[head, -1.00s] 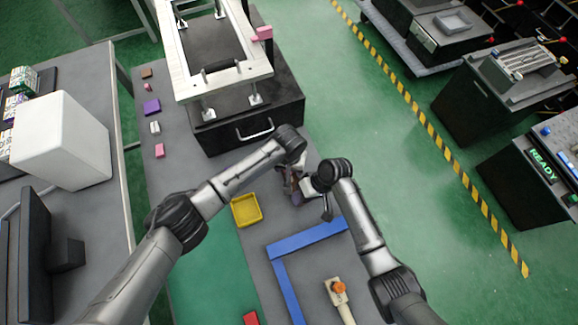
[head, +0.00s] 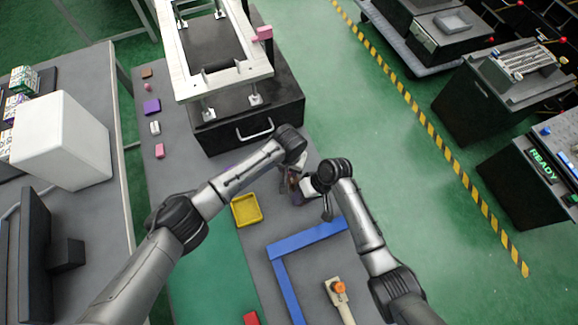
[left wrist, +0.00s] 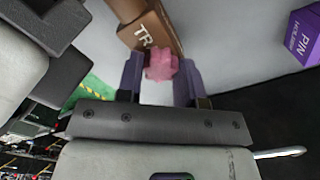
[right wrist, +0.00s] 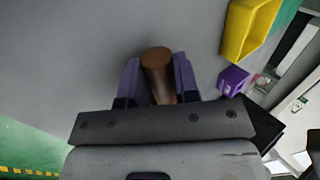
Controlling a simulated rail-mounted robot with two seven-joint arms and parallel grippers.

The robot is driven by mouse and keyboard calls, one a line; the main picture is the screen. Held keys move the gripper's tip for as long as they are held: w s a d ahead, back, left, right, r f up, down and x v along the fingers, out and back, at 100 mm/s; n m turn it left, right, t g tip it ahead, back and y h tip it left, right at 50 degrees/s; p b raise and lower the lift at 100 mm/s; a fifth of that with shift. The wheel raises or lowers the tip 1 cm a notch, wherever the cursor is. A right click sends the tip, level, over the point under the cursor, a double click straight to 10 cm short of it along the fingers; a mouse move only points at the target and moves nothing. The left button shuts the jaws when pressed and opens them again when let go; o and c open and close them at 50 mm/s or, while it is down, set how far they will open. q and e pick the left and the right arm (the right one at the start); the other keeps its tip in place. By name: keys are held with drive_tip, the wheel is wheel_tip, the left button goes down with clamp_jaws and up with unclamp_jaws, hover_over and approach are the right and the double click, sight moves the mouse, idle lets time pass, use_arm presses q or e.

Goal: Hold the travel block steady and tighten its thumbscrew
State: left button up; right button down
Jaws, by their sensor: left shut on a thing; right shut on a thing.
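The brown travel block (left wrist: 150,32), marked "TR", shows in the left wrist view just beyond my left fingers. Its pink thumbscrew (left wrist: 160,66) sits between the purple fingers of my left gripper (left wrist: 159,74), which is shut on it. In the right wrist view my right gripper (right wrist: 158,72) is shut on a brown round post (right wrist: 158,72) that appears to belong to the block. In the head view both grippers meet close together, the right one (head: 298,192) showing better. The block itself is mostly hidden there by my arms.
A purple block marked "PIN" (left wrist: 302,40) stands nearby. A yellow tray (head: 246,210) lies to the left of the grippers, and a blue frame (head: 305,238) lies in front. A black drawer box (head: 285,100) stands behind. Small coloured blocks line the table's left edge.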

use_arm(q)
drive_tip(key=m, duration=0.6)
idle(0.3)
drive_tip(key=shift+m, duration=0.4)
drive_tip(key=o, duration=0.9)
drive_tip(key=shift+o, duration=0.2)
drive_tip(key=shift+r, duration=0.1)
wheel_tip(320, 180, up, 12)
idle(0.3)
